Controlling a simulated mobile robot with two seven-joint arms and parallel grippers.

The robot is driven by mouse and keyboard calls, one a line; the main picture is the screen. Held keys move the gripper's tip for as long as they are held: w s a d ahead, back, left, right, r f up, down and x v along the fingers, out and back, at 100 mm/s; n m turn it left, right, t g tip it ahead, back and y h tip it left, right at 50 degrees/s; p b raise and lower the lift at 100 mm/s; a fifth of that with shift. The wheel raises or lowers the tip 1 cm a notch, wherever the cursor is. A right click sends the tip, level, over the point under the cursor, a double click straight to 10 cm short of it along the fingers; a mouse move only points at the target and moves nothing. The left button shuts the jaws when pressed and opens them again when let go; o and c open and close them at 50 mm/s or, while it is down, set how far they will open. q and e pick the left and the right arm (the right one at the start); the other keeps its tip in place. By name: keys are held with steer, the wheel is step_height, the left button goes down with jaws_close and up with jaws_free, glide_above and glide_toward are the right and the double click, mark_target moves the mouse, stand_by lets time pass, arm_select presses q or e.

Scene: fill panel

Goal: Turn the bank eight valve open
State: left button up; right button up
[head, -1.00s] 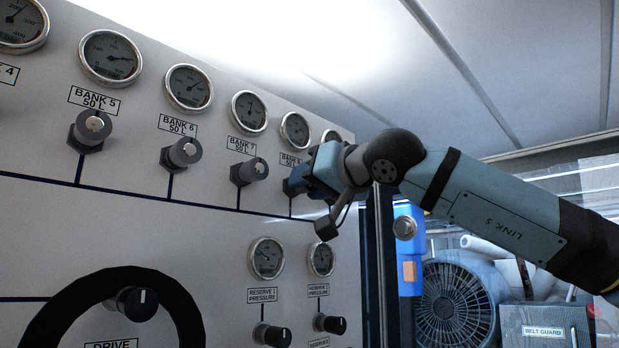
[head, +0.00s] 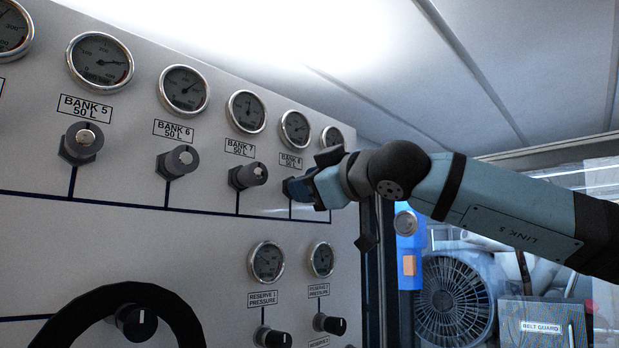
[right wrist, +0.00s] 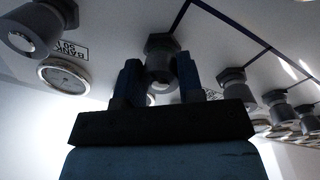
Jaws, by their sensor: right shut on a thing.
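The bank eight valve is a dark knob under the "BANK 8 50 L" label (head: 291,161), and my gripper mostly hides it in the head view. My right gripper (head: 290,188) is at that knob, its blue fingers against the panel side. In the right wrist view, the valve knob (right wrist: 160,66) sits between the two blue fingers of the gripper (right wrist: 158,80), which are shut on it from both sides. The knob's turn position cannot be read. My left gripper is not in view.
Valves for bank 5 (head: 82,142), bank 6 (head: 179,161) and bank 7 (head: 248,175) stand out to the left. Reserve knobs (head: 272,337) and a black ring (head: 110,292) are below. A fan (head: 452,298) stands behind, right of the panel.

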steer(key=shift+n, duration=0.9)
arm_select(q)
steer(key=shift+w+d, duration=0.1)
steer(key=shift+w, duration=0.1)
arm_select(e)
steer(key=shift+n, duration=0.3)
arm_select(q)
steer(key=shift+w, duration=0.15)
arm_select(e)
steer(key=o, duration=0.9)
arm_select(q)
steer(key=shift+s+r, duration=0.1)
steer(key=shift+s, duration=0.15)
